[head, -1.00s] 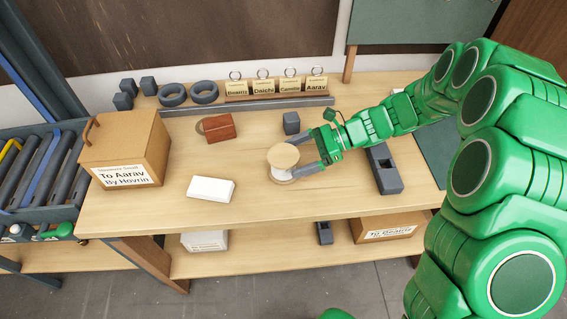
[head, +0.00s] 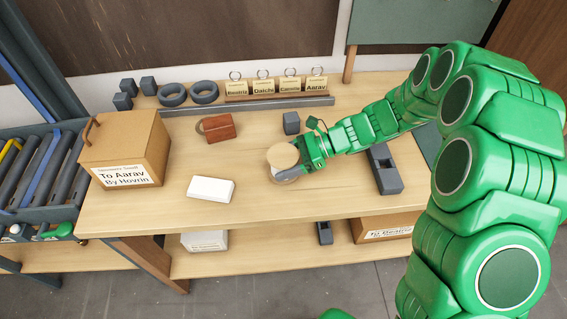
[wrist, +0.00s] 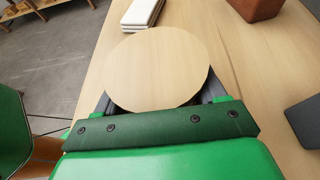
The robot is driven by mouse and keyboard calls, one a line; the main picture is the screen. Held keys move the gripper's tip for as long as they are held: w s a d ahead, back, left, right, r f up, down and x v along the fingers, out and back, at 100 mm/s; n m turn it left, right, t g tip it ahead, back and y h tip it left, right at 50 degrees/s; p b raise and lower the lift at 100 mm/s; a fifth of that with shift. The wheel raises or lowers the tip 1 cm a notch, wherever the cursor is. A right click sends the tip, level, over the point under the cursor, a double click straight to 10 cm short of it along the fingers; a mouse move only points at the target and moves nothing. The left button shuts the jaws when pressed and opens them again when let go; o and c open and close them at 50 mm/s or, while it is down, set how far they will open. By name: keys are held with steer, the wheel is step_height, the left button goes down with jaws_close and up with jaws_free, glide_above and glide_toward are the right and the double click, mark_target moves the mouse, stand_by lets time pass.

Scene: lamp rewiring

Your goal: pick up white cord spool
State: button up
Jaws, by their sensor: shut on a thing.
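The white cord spool (head: 281,157) stands on the workbench, with its round pale wooden top facing up. Its top disc (wrist: 157,68) fills the middle of the wrist view and hides the white cord and most of the fingers. My gripper (head: 287,172) is around the spool from the right, low on its body, with a grey finger showing in front. It is shut on the spool. Whether the spool is lifted off the bench cannot be told.
A white block (head: 211,189) lies left of the spool. A reddish-brown block (head: 217,127) and a small grey block (head: 291,123) stand behind. A grey holder (head: 385,170) is to the right. A cardboard box (head: 126,147) stands at the bench's left end.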

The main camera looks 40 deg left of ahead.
mark_target(281, 156)
steer(key=shift+c, duration=0.4)
steer(key=shift+r, duration=0.15)
steer(key=shift+r, duration=0.2)
step_height(281, 156, up, 3)
steer(key=shift+s+d, duration=0.1)
steer(key=shift+d, duration=0.05)
steer(key=s+d+r, duration=0.8)
steer(key=d+r, duration=0.1)
steer(key=d, duration=0.2)
steer(key=shift+r, duration=0.2)
